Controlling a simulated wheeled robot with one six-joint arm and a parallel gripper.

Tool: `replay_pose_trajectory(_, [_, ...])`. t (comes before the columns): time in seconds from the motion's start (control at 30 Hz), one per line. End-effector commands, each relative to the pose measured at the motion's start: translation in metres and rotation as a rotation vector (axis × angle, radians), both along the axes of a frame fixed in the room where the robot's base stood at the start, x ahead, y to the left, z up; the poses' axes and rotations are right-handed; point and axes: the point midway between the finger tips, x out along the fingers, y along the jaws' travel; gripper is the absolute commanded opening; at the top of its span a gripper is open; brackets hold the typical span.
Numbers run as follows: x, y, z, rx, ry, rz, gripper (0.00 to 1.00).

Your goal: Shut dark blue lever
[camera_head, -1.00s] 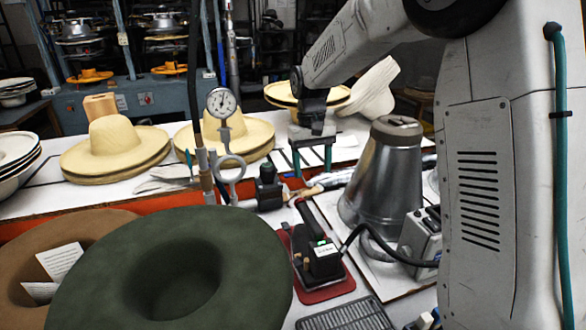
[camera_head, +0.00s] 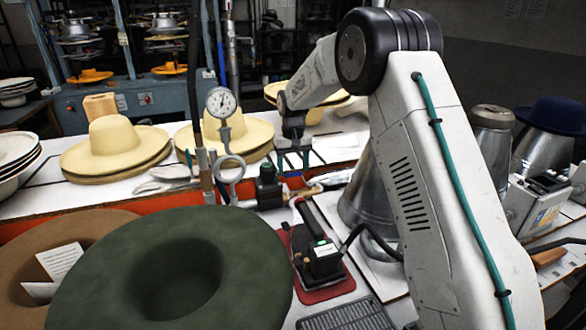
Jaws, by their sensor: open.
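My gripper (camera_head: 293,163) hangs from my arm near the middle of the view, its two teal-dark fingers spread apart with nothing seen between them. A small dark valve-like fitting (camera_head: 268,188) sits just below and left of the fingers, beside a brass pipe piece (camera_head: 302,193). I cannot pick out a clearly dark blue lever; it may be part of this fitting or hidden by my arm. The fingers look close to the fitting in the picture, but I cannot tell the depth or any touch.
A pressure gauge (camera_head: 221,102) stands on a pipe left of my gripper. Straw hats (camera_head: 115,150) lie behind. A green hat (camera_head: 120,285) fills the front left. A black device (camera_head: 320,258) sits on a red plate. A metal cone (camera_head: 365,195) is partly behind my arm.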

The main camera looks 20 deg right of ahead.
Motion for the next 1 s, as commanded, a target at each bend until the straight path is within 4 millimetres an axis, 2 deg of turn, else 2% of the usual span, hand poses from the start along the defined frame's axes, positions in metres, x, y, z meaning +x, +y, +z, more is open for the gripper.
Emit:
replay_pose_trajectory(0.1, [0.0001, 0.0000, -0.0076, 0.000, -0.001, 0.000, 0.65])
replay_pose_trajectory(0.37, [0.0000, 0.0000, -0.0094, 0.000, -0.001, 0.000, 0.65])
replay_pose_trajectory(0.4, [0.0000, 0.0000, -0.0094, 0.000, -0.001, 0.000, 0.60])
replay_pose_trajectory(0.57, [0.0000, 0.0000, -0.0092, 0.000, -0.001, 0.000, 0.15])
replay_pose_trajectory(0.8, [-0.0013, 0.0000, -0.0089, 0.000, -0.001, 0.018, 0.15])
replay_pose_trajectory(1.0, [-0.0067, -0.0004, -0.0092, 0.000, 0.000, 0.100, 0.15])
